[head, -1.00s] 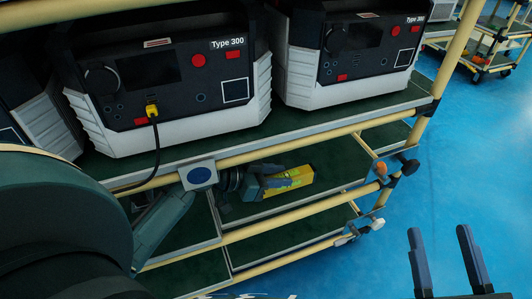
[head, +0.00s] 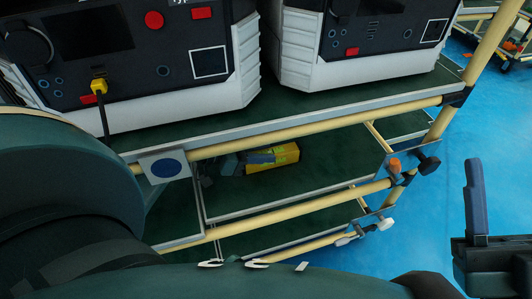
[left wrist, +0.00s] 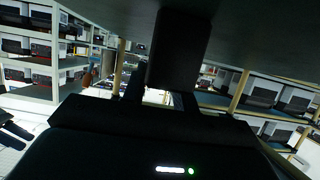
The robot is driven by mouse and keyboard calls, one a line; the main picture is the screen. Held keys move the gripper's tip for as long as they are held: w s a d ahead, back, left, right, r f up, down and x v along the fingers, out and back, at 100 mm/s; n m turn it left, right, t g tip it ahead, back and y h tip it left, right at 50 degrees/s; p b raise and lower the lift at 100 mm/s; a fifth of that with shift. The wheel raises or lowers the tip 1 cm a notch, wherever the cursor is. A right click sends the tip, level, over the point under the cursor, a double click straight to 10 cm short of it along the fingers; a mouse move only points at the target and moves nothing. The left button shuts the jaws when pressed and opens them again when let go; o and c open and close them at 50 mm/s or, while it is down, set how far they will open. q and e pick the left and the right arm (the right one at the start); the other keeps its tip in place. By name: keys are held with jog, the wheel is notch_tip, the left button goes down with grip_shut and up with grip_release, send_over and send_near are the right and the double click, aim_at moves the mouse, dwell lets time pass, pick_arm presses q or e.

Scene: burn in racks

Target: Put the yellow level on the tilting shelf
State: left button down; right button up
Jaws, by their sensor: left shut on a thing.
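The yellow level (head: 285,153) shows in the head view under the upper deck of the rack, above the green tilting shelf (head: 300,184). My left gripper (head: 262,157) is shut on its left end, and the level lies roughly along the shelf. I cannot tell whether the level touches the shelf. In the left wrist view a dark block (left wrist: 180,48) hangs before the camera, and the level is not clear there. My right gripper (head: 475,200) is at the right edge, away from the rack, with one finger plain; it looked open and empty a moment earlier.
Two black and white Type 300 units (head: 160,60) stand on the upper deck (head: 300,118). A cream rail (head: 320,128) runs along its front, close above my left gripper. A lower shelf (head: 270,236) lies below. Blue floor (head: 455,130) is free at right.

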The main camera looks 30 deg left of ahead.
pick_arm(q)
jog(key=c, duration=1.5)
grip_release()
jog(key=o, duration=0.4)
pick_arm(e)
jog(key=shift+s+r, duration=0.1)
jog(key=shift+r, duration=0.05)
pick_arm(q)
jog(key=shift+s+a+r, duration=0.15)
jog(key=p+v, duration=0.3)
jog(key=v, duration=0.8)
jog(key=shift+s+a+r, duration=0.15)
jog(key=shift+s, duration=0.15)
pick_arm(e)
jog(key=f+m+h, duration=0.4)
jog(key=shift+a+g, duration=0.2)
jog(key=shift+g, duration=0.1)
pick_arm(q)
jog(key=shift+s, duration=0.1)
